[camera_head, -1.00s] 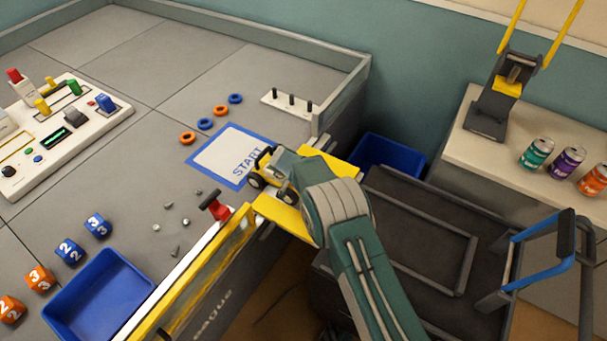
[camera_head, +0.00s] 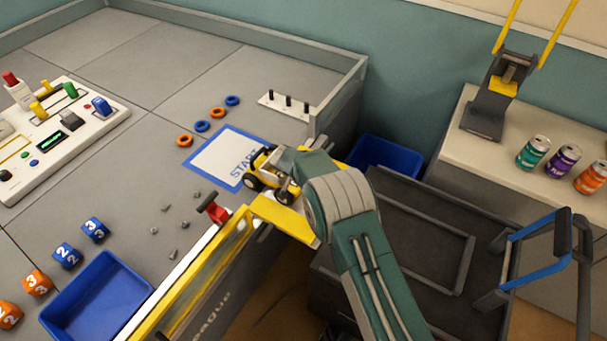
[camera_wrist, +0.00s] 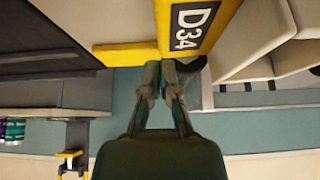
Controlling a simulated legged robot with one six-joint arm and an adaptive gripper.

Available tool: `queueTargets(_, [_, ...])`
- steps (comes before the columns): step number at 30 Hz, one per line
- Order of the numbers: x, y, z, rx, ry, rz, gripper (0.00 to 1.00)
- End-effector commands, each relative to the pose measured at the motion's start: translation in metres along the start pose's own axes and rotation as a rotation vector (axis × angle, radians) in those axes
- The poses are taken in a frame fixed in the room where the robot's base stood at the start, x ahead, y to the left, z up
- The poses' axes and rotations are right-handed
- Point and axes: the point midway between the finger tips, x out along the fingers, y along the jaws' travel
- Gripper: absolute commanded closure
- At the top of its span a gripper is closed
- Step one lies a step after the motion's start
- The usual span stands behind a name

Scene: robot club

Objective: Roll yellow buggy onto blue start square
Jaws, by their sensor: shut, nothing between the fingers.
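The yellow buggy (camera_head: 264,160) with dark wheels stands at the near right corner of the blue-bordered start square (camera_head: 212,158). It overlaps that corner in the head view, and I cannot tell how much of it rests inside the border. The head view shows my arm reaching to just right of the buggy; the arm hides my fingertips. In the wrist view my gripper (camera_wrist: 167,72) is shut and empty, its tips close to a yellow part (camera_wrist: 185,25) with a black D34 plate. I cannot tell whether they touch it.
A yellow flap (camera_head: 284,217) and a red clamp (camera_head: 212,208) are at the table's near edge. Orange and blue rings (camera_head: 202,126) and a pegged board (camera_head: 288,104) lie beyond the square. A blue tray (camera_head: 97,300) is at lower left.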

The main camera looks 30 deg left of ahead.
Motion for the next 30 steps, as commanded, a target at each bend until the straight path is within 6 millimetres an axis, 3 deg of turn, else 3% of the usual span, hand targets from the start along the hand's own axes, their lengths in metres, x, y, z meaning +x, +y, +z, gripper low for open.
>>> queueTargets(30, [-0.058,0.000,-0.036,0.001,0.001,0.000,1.00])
